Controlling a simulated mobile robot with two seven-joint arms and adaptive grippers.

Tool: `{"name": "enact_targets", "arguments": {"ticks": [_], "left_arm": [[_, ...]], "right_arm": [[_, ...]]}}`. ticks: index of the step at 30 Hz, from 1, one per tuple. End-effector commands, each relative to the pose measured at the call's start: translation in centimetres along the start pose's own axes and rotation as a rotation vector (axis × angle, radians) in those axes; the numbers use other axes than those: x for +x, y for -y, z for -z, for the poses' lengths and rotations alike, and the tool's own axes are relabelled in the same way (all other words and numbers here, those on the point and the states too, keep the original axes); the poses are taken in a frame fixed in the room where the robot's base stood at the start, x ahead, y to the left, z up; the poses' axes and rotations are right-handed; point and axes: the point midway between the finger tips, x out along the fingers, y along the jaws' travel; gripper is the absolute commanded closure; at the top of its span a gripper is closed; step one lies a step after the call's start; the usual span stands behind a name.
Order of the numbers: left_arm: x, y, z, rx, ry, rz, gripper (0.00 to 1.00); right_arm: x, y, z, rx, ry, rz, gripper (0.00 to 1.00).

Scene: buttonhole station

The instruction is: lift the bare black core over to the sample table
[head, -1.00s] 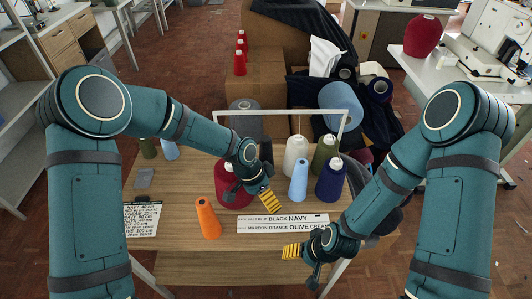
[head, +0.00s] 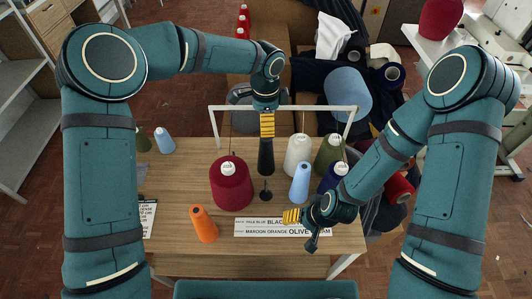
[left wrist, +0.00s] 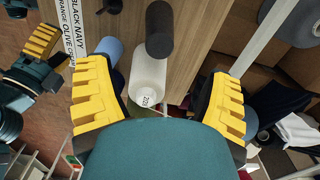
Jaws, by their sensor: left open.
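The bare black core (head: 266,158) stands upright on the wooden table, right of the maroon cone (head: 231,184). It also shows in the left wrist view (left wrist: 160,32) as a dark cylinder at top centre, beyond the fingertips. My left gripper (head: 267,125) is at the core's upper end in the head view, partly in front of it. Its two yellow fingers are spread in the left wrist view, with a white cone (left wrist: 149,78) showing between them. My right gripper (head: 292,216) is near the table's front right; its opening is unclear. I cannot tell which surface is the sample table.
A white frame (head: 213,125) spans the back of the wooden table (head: 178,225). White (head: 298,155), olive (head: 328,153), pale blue (head: 300,182) and navy (head: 333,178) cones crowd the right.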

Motion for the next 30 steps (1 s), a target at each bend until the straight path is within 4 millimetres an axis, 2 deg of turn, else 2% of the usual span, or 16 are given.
{"name": "enact_targets", "arguments": {"ticks": [1,6,14,24,30], "left_arm": [[1.2,0.0,0.0,0.0,0.001,-0.003,0.19],[3.8,0.0,0.0,-0.002,-0.001,-0.002,0.19],[5.1,0.0,0.0,-0.002,-0.001,-0.001,0.19],[9.5,-0.3,0.1,-0.002,-0.002,-0.002,0.19],[9.9,-0.2,0.1,-0.002,-0.002,0.0,0.19]], "right_arm": [[0.2,-0.1,-0.1,0.0,0.001,0.0,0.31],[0.4,-0.1,-0.2,-0.001,0.003,0.0,0.31],[0.5,-0.2,-0.2,-0.002,0.005,0.001,0.31],[0.9,-0.3,-0.4,-0.003,0.009,0.001,0.31],[0.9,-0.3,-0.5,-0.003,0.009,0.001,0.31]]}}
